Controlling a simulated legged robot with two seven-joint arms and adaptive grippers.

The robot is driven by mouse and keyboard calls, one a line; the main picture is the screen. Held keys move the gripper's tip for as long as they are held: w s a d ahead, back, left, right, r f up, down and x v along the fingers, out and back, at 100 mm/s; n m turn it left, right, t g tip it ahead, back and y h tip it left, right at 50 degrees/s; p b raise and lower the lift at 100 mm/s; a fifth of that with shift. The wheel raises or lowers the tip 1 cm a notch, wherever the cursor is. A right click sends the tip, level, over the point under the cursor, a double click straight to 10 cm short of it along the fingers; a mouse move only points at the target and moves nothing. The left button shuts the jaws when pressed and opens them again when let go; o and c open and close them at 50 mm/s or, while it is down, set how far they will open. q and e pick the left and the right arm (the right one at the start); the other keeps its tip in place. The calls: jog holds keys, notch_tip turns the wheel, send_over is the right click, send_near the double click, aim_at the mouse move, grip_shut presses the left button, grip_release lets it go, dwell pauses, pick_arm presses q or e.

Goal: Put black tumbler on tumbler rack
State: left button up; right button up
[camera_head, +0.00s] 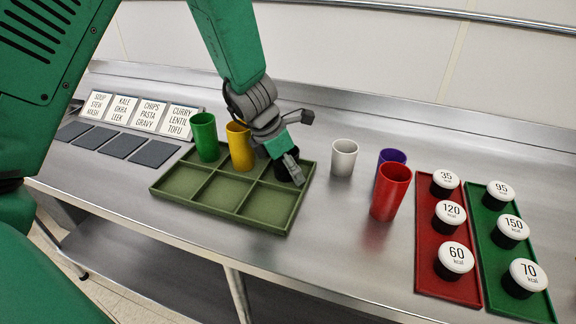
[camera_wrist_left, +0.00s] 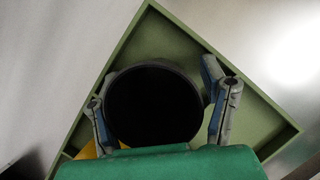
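The black tumbler (camera_head: 281,167) stands in the back right compartment of the green tumbler rack (camera_head: 232,217), mostly hidden by my gripper in the head view. In the left wrist view the black tumbler (camera_wrist_left: 154,106) appears as a dark round shape inside the rack's corner (camera_wrist_left: 150,35). My left gripper (camera_head: 299,146) is at that compartment, with its fingers spread wide on either side of the tumbler. In the left wrist view, the right finger stands slightly apart from it; contact at the left finger is unclear. My right gripper is not in view.
A green tumbler (camera_head: 204,137) and a yellow tumbler (camera_head: 240,147) stand in the other back compartments; the front row is empty. White (camera_head: 344,158), purple (camera_head: 391,156) and red (camera_head: 390,192) tumblers stand right of the rack. Red (camera_head: 424,262) and green (camera_head: 487,262) trays hold lidded pots.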

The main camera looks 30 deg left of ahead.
pick_arm(q)
jog(key=shift+d+r, duration=0.25)
jog(key=shift+d, duration=0.3)
jog(key=shift+d+r, duration=0.1)
jog(key=shift+d, duration=0.1)
jog(key=shift+w+a+f, duration=0.15)
jog(key=shift+a+f, duration=0.1)
jog(key=shift+a, duration=0.5)
jog(key=shift+a+f, duration=0.1)
jog(key=shift+a, duration=0.45)
jog(key=shift+d+r, duration=0.2)
jog(key=shift+d, duration=0.65)
jog(key=shift+d+r, duration=0.1)
jog(key=shift+r, duration=0.15)
jog(key=p+v, duration=0.3)
jog(key=v, duration=0.8)
jog(key=shift+s+r, duration=0.2)
jog(key=shift+r, duration=0.05)
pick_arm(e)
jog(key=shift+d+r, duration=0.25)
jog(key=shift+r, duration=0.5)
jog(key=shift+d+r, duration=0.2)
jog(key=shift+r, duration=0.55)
